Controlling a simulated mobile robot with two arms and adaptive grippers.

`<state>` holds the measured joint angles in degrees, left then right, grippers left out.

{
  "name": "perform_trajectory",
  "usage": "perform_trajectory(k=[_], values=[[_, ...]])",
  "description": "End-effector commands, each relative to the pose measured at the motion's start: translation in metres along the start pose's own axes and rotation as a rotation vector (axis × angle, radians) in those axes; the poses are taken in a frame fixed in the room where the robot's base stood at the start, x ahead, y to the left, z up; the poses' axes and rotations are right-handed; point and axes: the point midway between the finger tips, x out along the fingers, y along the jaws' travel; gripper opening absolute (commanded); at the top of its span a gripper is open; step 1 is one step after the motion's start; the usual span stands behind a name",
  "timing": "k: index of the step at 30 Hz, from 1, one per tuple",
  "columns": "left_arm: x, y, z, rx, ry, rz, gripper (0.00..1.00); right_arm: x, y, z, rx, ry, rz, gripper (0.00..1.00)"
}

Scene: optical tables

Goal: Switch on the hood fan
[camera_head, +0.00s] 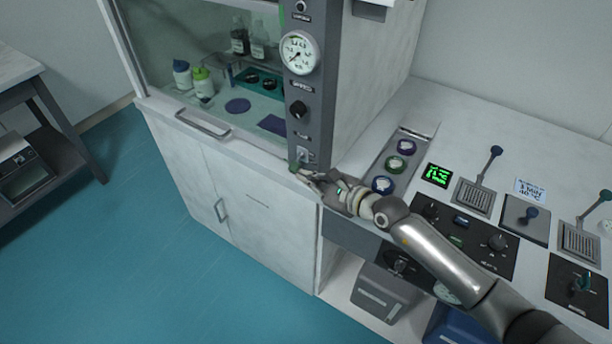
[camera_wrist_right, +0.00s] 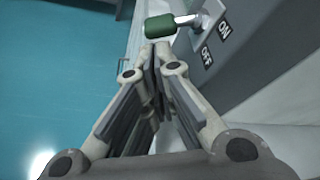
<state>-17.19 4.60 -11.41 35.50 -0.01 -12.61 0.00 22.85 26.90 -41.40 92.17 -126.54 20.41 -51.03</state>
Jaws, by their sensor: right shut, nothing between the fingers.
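The fume hood (camera_head: 262,185) stands at the middle left, with a dark control column (camera_head: 303,120) at its right edge. Low on the column is the fan toggle switch (camera_head: 303,155). In the right wrist view its metal lever with a green tip (camera_wrist_right: 160,26) sticks out from a grey plate, beside ON and OFF labels (camera_wrist_right: 206,56). I cannot tell which position the lever is in. My right gripper (camera_head: 304,173) is at the foot of the column. Its fingertips (camera_wrist_right: 157,48) are shut and empty, right by the green tip; contact is unclear. My left gripper is not in view.
A gauge (camera_head: 299,53) and a black knob (camera_head: 298,109) sit above the switch. Bottles (camera_head: 202,82) stand inside the hood. My right arm passes over the right-hand bench (camera_head: 465,125) with its knobs and levers. Open floor (camera_head: 150,240) lies in front.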

Motion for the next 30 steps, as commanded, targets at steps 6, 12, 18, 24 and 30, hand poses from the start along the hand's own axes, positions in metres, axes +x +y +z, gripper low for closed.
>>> perform_trajectory(k=[6, 12, 18, 24, 30], values=[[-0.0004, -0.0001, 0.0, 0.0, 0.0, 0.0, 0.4, 0.0135, 0.0, 0.0001, 0.0, 0.0, 0.0, 0.0], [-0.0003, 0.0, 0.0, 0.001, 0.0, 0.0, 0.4, 0.0145, 0.0, -0.0002, 0.0, 0.0, -0.001, 0.0], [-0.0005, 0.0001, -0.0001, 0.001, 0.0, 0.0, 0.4, 0.0142, 0.0, 0.0, 0.002, 0.0, 0.0, 0.0], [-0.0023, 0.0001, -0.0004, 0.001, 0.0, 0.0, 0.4, 0.0136, 0.0008, 0.0016, 0.036, 0.0, 0.013, 0.0], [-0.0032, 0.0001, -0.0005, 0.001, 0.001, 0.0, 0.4, 0.0133, 0.0016, 0.0026, 0.065, 0.0, 0.022, 0.0]])
